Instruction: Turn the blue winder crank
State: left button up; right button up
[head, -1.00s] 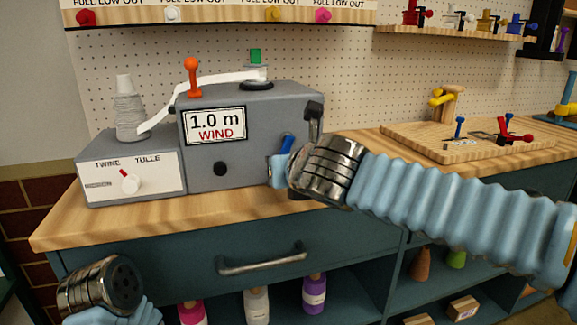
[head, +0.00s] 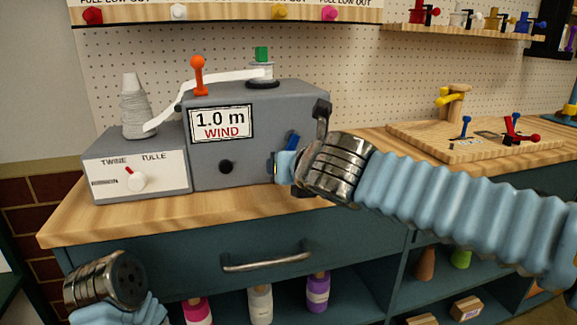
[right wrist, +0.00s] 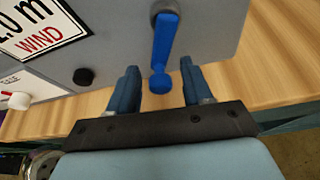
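The grey winder (head: 255,160) stands on the wooden bench and its label reads "1.0 m WIND". Its blue crank (head: 292,142) is on the right side, partly hidden by my right gripper (head: 284,166) in the head view. In the right wrist view the crank (right wrist: 164,45) hangs down from its hub, with its round knob at the lower end. My right gripper (right wrist: 158,87) is open, with one finger on each side of the knob and visible gaps between. My left arm's metal wrist is low at the left in the head view; its fingers do not show.
A twine/tulle selector box (head: 137,175) with a spool (head: 135,108) adjoins the winder on the left. An orange lever (head: 198,75) stands on top. A wooden board with small clamps (head: 470,145) lies to the right. A drawer handle (head: 265,262) juts out below the bench.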

jog(key=v, duration=1.3)
jog(key=shift+s+p, duration=0.4)
jog(key=shift+d+r, duration=0.1)
jog(key=shift+d, duration=0.05)
